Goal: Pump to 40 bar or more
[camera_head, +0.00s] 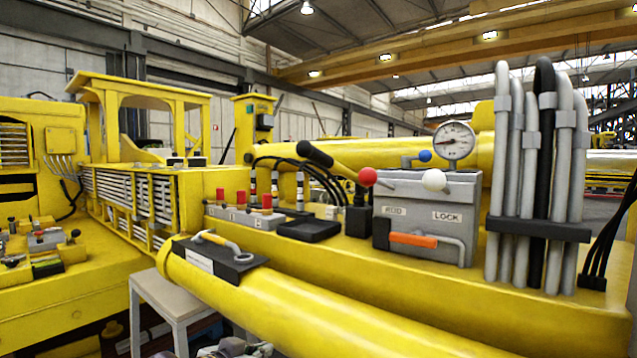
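A grey hydraulic unit (425,205) labelled ROD and LOCK stands on the yellow boom. A round white pressure gauge (455,140) sits on top of it; its dark needle points left, and its numbers are too small to read. A black-gripped lever (315,153) leans up to the left from a black block (358,220) beside the unit. A red ball knob (368,177), a white ball knob (433,180) and a blue knob (425,156) are at the unit's top. An orange handle (412,240) is on its front. Neither gripper is recognisable.
Grey and black hoses (515,180) rise right of the unit. A grey block with red-topped parts (245,215), a black tray (309,229) and a clamp (217,245) are on the left. A thick yellow cylinder (310,310) crosses in front. A grey stand (168,300) is below.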

